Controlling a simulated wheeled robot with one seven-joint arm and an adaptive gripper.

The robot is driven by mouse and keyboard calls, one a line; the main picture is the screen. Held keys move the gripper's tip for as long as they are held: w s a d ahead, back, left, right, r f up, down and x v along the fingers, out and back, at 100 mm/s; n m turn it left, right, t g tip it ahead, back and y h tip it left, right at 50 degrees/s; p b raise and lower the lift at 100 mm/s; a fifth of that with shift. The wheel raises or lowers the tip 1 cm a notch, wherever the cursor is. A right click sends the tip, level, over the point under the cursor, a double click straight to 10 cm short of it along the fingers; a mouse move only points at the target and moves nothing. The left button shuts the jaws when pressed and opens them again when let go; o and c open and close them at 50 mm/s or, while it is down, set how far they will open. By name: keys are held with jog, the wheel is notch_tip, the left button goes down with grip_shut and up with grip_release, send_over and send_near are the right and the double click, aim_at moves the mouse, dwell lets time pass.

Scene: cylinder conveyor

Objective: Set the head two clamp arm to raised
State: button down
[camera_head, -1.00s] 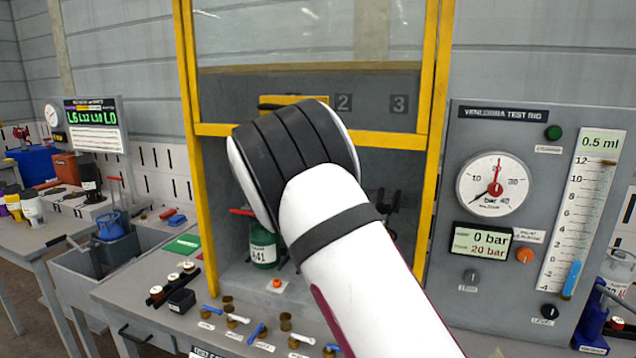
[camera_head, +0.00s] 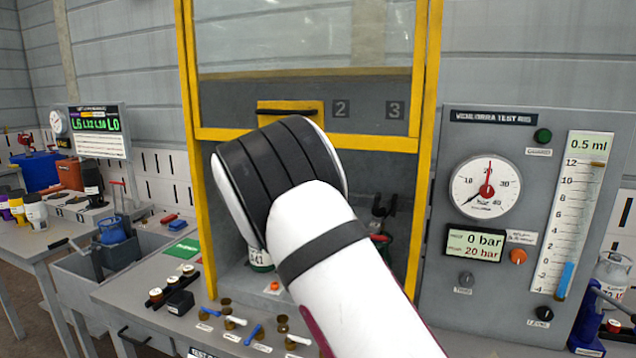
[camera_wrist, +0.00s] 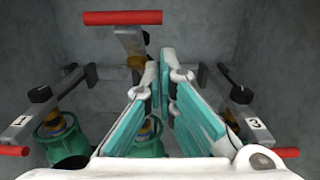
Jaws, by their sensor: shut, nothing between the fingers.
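In the wrist view my gripper (camera_wrist: 160,75) is shut and empty, its teal-padded fingers together near the picture's middle. Just beyond and left of the tips is the middle clamp arm (camera_wrist: 130,42), a grey bar with a red handle (camera_wrist: 122,18) at the top of the picture. I take it for head two; its number does not show. The arms marked 1 (camera_wrist: 20,122) and 3 (camera_wrist: 253,124) have their red handles low at the sides. A green cylinder (camera_wrist: 147,140) shows partly behind my fingers. In the head view my own arm hides the gripper and middle clamp.
A yellow frame (camera_head: 425,120) with a raised clear guard surrounds the bay. Another green cylinder (camera_wrist: 58,142) stands under clamp 1. The test panel (camera_head: 490,225) at right reads 0 bar. Small valves with blue and white levers line the bench front.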

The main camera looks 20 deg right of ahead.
jog(key=v, duration=0.8)
jog(key=shift+s+a+r, duration=0.25)
jog(key=shift+a+r, duration=0.05)
jog(key=shift+r, duration=0.15)
